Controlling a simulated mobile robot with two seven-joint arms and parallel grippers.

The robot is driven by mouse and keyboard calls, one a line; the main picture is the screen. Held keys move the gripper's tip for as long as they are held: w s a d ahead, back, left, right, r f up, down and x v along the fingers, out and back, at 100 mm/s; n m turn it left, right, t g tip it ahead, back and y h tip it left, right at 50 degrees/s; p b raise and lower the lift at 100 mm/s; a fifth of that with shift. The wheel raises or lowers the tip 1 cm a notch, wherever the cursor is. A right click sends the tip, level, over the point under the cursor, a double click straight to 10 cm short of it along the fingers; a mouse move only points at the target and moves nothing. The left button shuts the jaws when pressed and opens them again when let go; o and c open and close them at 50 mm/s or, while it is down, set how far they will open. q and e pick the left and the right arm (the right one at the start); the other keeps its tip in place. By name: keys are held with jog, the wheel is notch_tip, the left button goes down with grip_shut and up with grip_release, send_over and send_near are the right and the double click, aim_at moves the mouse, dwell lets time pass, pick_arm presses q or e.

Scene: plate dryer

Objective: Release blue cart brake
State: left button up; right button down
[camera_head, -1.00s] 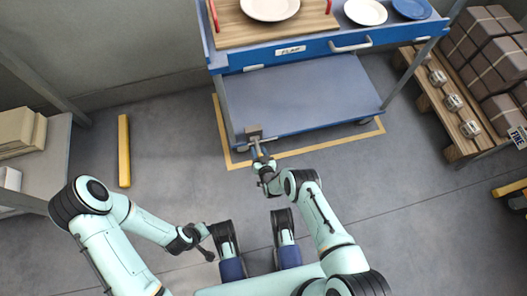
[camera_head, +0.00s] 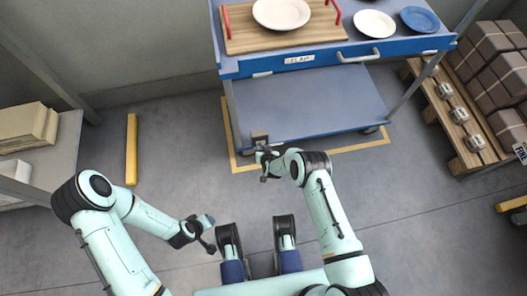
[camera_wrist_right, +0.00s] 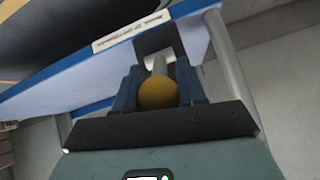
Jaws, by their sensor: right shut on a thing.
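The blue cart (camera_head: 400,48) stands against the far wall with its lower shelf (camera_head: 300,100) near the floor. The brake bracket (camera_head: 260,136) is at the lower shelf's left front corner. My right gripper (camera_head: 261,151) is at this bracket. In the right wrist view, a yellow-brown ball knob (camera_wrist_right: 158,94) on a grey stem (camera_wrist_right: 159,66) sits between the blue fingers of my right gripper, which is shut on it. My left gripper (camera_head: 207,228) hangs over open floor away from the cart; its jaw state is not clear.
A wooden tray (camera_head: 240,40) with red handles bears a white plate (camera_head: 281,12). Another white plate (camera_head: 374,23) and a blue plate (camera_head: 419,19) lie beside it. A pallet (camera_head: 440,110) with boxes stands right. A yellow bar (camera_head: 131,150) lies left; floor between is clear.

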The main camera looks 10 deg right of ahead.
jog(key=shift+w+r, duration=0.35)
jog(key=shift+w, duration=0.05)
jog(key=c, duration=1)
grip_release()
jog(key=shift+o, duration=1.2)
jog(key=shift+s+f, duration=0.15)
jog(key=p+v, duration=0.2)
jog(key=v, duration=0.1)
pick_arm(q)
jog(key=s+d+r+g+h+p, duration=0.1)
jog(key=s+d+r+g+p, duration=0.1)
jog(key=s+r, duration=0.4)
jog(key=shift+s+d+r+m+p, duration=0.4)
jog(key=shift+d+p, duration=0.4)
jog(key=shift+d, duration=0.25)
pick_arm(e)
jog(key=v, duration=1)
jog(key=shift+s, duration=0.2)
pick_arm(q)
jog(key=shift+f, duration=0.1)
